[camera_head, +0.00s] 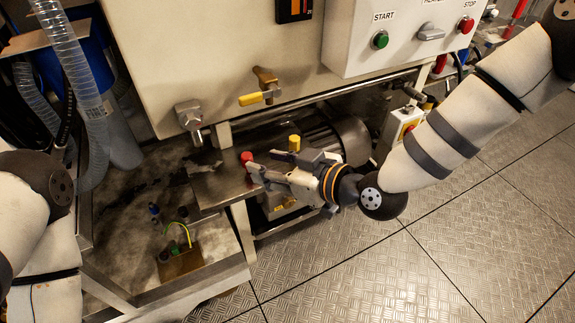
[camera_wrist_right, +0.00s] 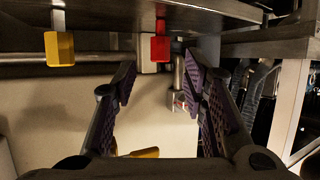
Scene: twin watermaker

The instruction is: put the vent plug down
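A small red plug (camera_head: 247,157) stands upright on the metal shelf in front of my right gripper (camera_head: 262,163). In the right wrist view, which is upside down, the red plug (camera_wrist_right: 160,48) lies ahead of the gap between the spread fingers (camera_wrist_right: 159,75). The right gripper is open and empty, with visible space on both sides of the plug. A similar yellow-capped piece (camera_head: 294,143) stands to the right, also seen in the wrist view (camera_wrist_right: 60,48). No label shows which piece is the vent plug. My left arm shows at the left edge, but its gripper is not in view.
The metal shelf (camera_head: 215,185) has a narrow bare top. A yellow-handled valve (camera_head: 258,97) and a metal outlet (camera_head: 190,115) project above it. A motor (camera_head: 340,140) sits behind my right gripper. A control box (camera_head: 390,40) hangs above. The floor (camera_head: 370,270) is clear.

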